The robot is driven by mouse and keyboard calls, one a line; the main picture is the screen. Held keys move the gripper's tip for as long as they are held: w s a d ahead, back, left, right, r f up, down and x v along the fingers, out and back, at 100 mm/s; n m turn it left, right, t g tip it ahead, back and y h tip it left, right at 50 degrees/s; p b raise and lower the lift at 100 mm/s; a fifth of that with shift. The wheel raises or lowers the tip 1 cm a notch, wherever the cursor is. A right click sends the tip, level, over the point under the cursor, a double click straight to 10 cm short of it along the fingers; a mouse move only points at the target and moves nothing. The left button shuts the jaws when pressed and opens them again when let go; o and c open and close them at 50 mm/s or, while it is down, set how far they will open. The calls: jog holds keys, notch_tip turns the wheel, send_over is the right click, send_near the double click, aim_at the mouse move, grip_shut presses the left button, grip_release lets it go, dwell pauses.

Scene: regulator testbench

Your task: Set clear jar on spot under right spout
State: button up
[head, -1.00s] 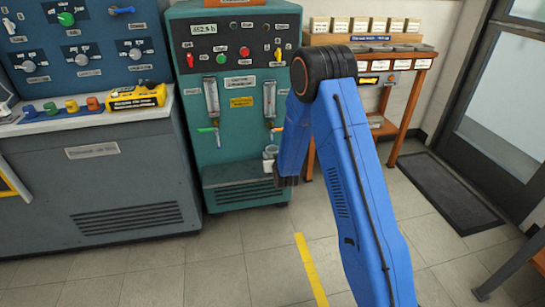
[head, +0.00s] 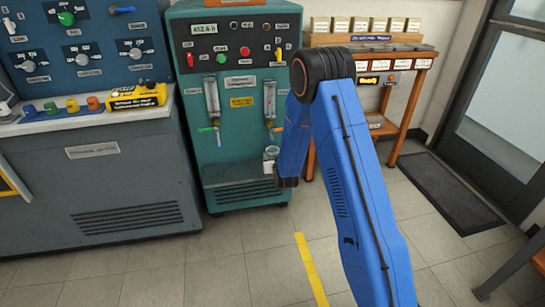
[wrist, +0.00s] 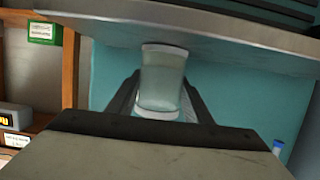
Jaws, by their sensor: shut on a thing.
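The clear jar (wrist: 162,82) is between the two dark fingers of my gripper (wrist: 161,98) in the wrist view, which looks upside down. The fingers are shut on its sides. In the head view the jar (head: 270,153) shows small, below the right spout (head: 271,125) of the green test bench (head: 236,105). It is at the bench's lower ledge (head: 225,174). The jar's base is close to the ledge edge in the wrist view; I cannot tell whether they touch. The spot is not visible. In the head view my arm hides most of the gripper.
The left spout (head: 212,130) hangs to the left on the same bench. A grey cabinet (head: 100,180) stands left of the bench. A wooden rack table (head: 400,60) stands to the right. The tiled floor in front is clear, with a yellow stripe (head: 311,270).

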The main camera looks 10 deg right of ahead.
jog(key=o, duration=1.3)
jog(key=shift+c, duration=0.2)
jog(key=v, duration=1.7)
jog(key=shift+s, duration=0.15)
